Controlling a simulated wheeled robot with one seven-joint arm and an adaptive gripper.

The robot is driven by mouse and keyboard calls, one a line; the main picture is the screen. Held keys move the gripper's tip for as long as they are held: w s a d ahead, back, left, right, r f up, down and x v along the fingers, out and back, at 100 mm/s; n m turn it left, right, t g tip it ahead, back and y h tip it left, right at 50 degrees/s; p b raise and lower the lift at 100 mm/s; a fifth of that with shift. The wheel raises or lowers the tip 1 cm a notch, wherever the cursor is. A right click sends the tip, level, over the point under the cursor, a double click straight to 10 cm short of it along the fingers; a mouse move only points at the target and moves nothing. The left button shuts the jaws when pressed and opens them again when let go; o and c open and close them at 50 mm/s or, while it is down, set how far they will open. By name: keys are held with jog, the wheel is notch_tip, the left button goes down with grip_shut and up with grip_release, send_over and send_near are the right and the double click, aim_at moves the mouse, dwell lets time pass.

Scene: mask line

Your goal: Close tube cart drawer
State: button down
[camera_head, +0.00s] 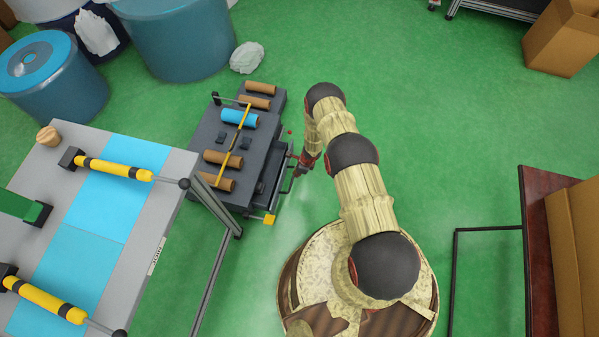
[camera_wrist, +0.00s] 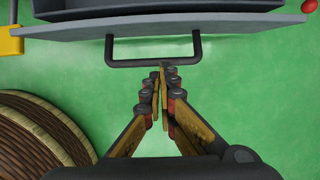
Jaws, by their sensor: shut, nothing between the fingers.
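The tube cart (camera_head: 232,150) is a dark grey cart with brown tubes and one blue tube on top. Its drawer (camera_head: 268,178) sticks out on the right side, partly open. In the wrist view the drawer front (camera_wrist: 220,25) spans the top, with a black bar handle (camera_wrist: 152,62) below it. My gripper (camera_wrist: 158,75) is shut and empty, its fingertips at the handle's lower bar. I cannot tell whether they touch it. In the head view my gripper (camera_head: 300,168) is beside the drawer, partly hidden by my arm.
A grey table (camera_head: 165,235) with blue panels and yellow rollers stands left of the cart. Blue barrels (camera_head: 180,40) and a white crumpled bag (camera_head: 247,57) are behind it. A dark red table (camera_head: 540,250) is at right. Green floor is clear behind my arm.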

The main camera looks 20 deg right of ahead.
jog(key=a, duration=0.1)
jog(key=w+a+b, duration=0.2)
jog(key=shift+w+a+f, duration=0.2)
jog(key=shift+f, duration=0.05)
jog(key=shift+a+r, duration=0.1)
